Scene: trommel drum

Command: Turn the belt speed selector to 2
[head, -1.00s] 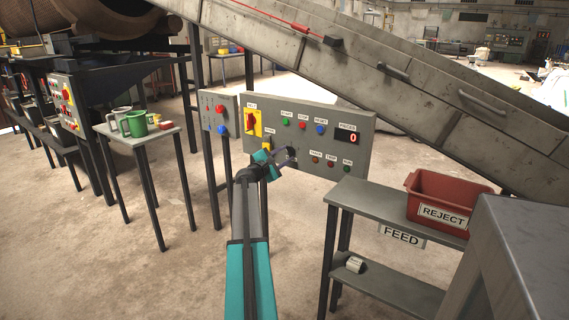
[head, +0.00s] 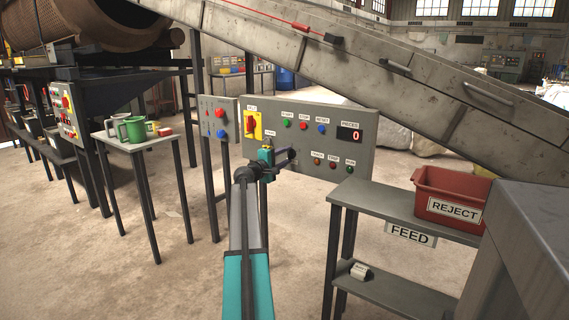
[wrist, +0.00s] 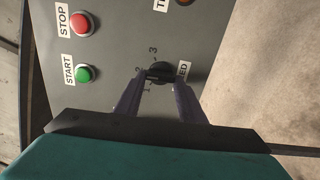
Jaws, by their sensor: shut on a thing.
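The belt speed selector is a small black knob (wrist: 160,71) on the grey control panel (wrist: 115,25), with the marks 1, 2 and 3 beside it and a partly hidden label. In the wrist view my gripper (wrist: 160,82) has one dark finger on each side of the knob and is shut on it. The knob's pointer is too small and dark to tell which mark it faces.
The wrist view shows a green START button (wrist: 84,74) and a red STOP button (wrist: 82,23) nearby. In the head view a yellow-backed red switch (head: 251,125) and a display reading 0 (head: 349,134) are on the panel. A feed table (head: 368,196) stands right, under an inclined conveyor (head: 330,55).

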